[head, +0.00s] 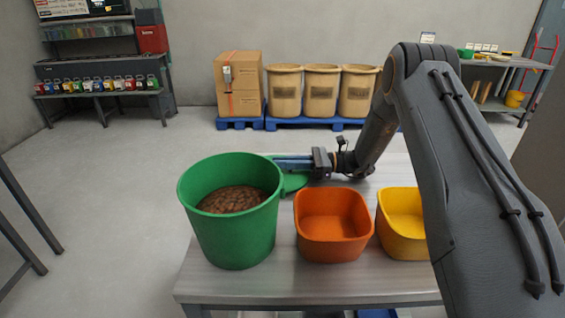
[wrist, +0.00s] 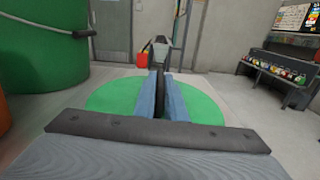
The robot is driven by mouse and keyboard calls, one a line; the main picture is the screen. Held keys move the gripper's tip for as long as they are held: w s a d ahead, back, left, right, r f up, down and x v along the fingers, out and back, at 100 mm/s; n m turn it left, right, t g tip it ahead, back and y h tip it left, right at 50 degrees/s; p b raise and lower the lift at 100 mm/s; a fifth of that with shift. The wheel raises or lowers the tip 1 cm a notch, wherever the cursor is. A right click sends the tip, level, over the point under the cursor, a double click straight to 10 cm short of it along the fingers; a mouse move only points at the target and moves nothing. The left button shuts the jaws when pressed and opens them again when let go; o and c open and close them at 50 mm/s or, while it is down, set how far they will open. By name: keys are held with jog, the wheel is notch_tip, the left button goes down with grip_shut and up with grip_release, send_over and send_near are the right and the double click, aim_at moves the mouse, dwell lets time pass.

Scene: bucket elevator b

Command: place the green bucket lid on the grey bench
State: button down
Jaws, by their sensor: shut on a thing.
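The green bucket lid (head: 294,183) shows in the head view just right of and behind the green bucket, which hides part of it. In the wrist view the lid (wrist: 205,104) is a flat green disc spreading on both sides of my fingers. My gripper (head: 283,162) is shut on the lid; its blue fingers (wrist: 161,90) also show in the wrist view. The grey bench (head: 215,283) lies below, and I cannot tell whether the lid touches it. The green bucket (head: 236,238) stands open on the bench's left part, holding brown pellets (head: 232,199).
An orange bin (head: 333,240) and a yellow bin (head: 402,235) stand on the bench right of the bucket. My arm covers the right side. The front strip of bench is bare. Cardboard boxes (head: 238,84) and tan tubs (head: 321,92) stand on blue pallets behind.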

jog(key=c, duration=1.8)
grip_release()
jog(key=shift+d, duration=0.1)
jog(key=d+b, duration=0.3)
jog(key=d, duration=0.7)
jog(key=shift+s+d, duration=0.1)
jog(key=shift+d, duration=0.25)
jog(key=shift+s+d+b, duration=0.1)
jog(key=shift+d+b, duration=0.25)
jog(key=shift+d, duration=0.2)
